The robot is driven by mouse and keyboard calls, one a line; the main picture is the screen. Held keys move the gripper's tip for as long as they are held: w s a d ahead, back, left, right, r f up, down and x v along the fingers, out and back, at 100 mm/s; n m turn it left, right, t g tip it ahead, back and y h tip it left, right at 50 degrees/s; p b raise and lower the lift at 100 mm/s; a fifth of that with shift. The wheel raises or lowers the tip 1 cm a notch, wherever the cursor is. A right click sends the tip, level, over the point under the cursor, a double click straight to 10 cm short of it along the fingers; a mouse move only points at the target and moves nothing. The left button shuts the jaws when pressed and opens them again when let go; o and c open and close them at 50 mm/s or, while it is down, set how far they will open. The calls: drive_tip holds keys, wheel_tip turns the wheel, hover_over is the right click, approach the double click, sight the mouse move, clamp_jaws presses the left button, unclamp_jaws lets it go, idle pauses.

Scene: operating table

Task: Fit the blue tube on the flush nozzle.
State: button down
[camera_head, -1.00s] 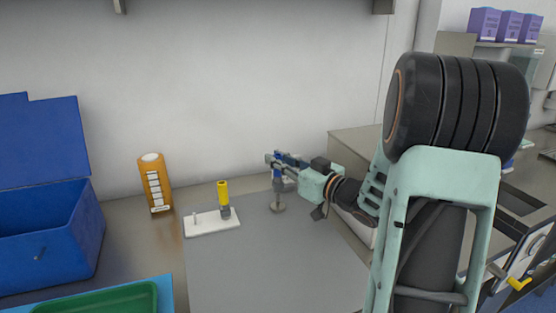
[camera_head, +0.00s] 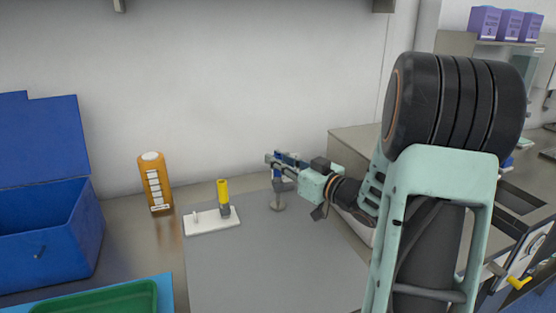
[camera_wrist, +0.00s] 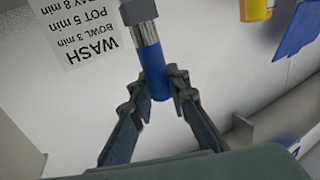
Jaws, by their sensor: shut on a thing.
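A short blue tube (camera_wrist: 159,82) is between the fingertips of my gripper (camera_wrist: 160,82). My gripper (camera_head: 275,162) is shut on it above the back of the grey mat. In the wrist view, a ribbed silver piece (camera_wrist: 149,38) with a dark grey block (camera_wrist: 138,11) lines up with the tube's end. I cannot tell how far the tube goes over it. In the head view, a small grey stand (camera_head: 278,206) is directly below the gripper. A white plate (camera_head: 205,227) to the left bears a yellow tube (camera_head: 223,187) on a grey base and a short pale peg (camera_head: 196,215).
An orange bottle (camera_head: 155,184) stands behind the plate at left. A blue box (camera_head: 45,235) and a green tray (camera_head: 100,299) are at far left. The grey mat (camera_head: 260,265) is clear in front. A wall is close behind; a grey cabinet (camera_head: 350,145) is at right.

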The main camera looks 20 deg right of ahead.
sight(281, 175)
drive_tip(key=shift+f+b, duration=1.15)
drive_tip(key=shift+f, duration=0.3)
idle(0.5)
drive_tip(key=shift+f, duration=0.35)
drive_tip(key=shift+f+b, duration=0.35)
drive_tip(key=shift+b, duration=0.15)
drive_tip(key=c, duration=1.8)
unclamp_jaws()
drive_tip(key=shift+o, duration=0.2)
